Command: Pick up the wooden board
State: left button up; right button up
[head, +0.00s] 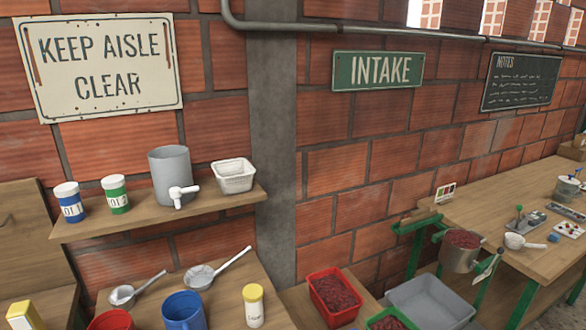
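No separate wooden board stands out clearly in the head view. Several wooden surfaces show: a wall shelf (225,200), an upright wooden panel (28,240) at the left edge, and a wooden workbench top (490,210) at the right. I cannot tell whether any of these is the board. Neither of my grippers is in view.
The shelf holds a blue jar (69,203), a green jar (115,195), a grey spouted container (171,172) and a white basket (233,176). Below are ladles, a blue mug (184,311) and a yellow-lidded jar (253,306). A red crate (318,283) and grey tub (430,299) stand near the bench.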

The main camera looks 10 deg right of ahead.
aim_at(420, 214)
jog(key=l+u, duration=0.2)
jog(key=l, duration=0.25)
jog(key=l+u, duration=0.2)
jog(key=l, duration=0.3)
jog(key=l+u, duration=0.2)
jog(key=l, duration=0.25)
jog(key=l+u, duration=0.2)
jog(key=l, duration=0.25)
jog(key=k+l+u, duration=0.2)
jog(key=l, duration=0.25)
jog(key=l+u, duration=0.2)
jog(key=l, duration=0.25)
jog(key=k+l+u, duration=0.2)
jog(key=l, duration=0.2)
jog(key=k+l+u, duration=0.2)
jog(key=l, duration=0.15)
